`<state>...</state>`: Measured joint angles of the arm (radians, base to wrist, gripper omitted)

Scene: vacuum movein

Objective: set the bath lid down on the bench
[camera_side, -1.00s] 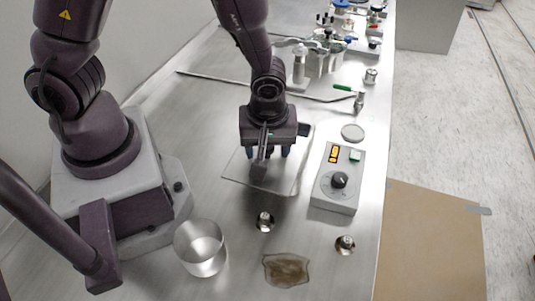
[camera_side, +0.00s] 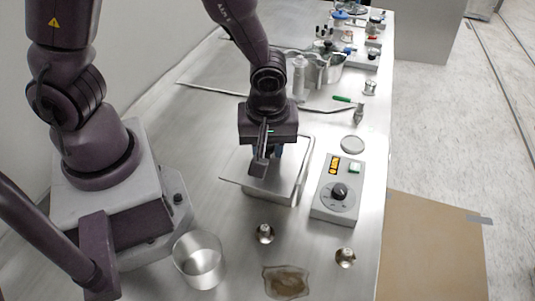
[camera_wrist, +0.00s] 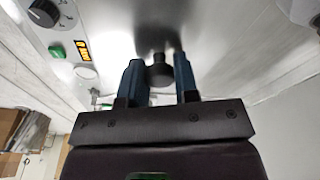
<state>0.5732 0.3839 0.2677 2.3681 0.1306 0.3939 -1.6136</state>
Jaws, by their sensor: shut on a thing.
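The bath lid (camera_side: 237,180) is a flat metal plate. In the side view it is over the metal bath (camera_side: 301,178), shifted to the left so that the bath's right rim and wall show beside it. My gripper (camera_side: 268,155) is above the lid. In the wrist view its two blue fingers (camera_wrist: 160,78) are shut on the lid's dark round knob (camera_wrist: 159,70), with the shiny lid behind it. Whether the lid touches the bath rim is hard to tell. The bath's inside is hidden.
A grey control box (camera_side: 338,188) with a knob stands right of the bath. A round disc (camera_side: 352,144) lies behind the box. Bare bench lies left of the bath.

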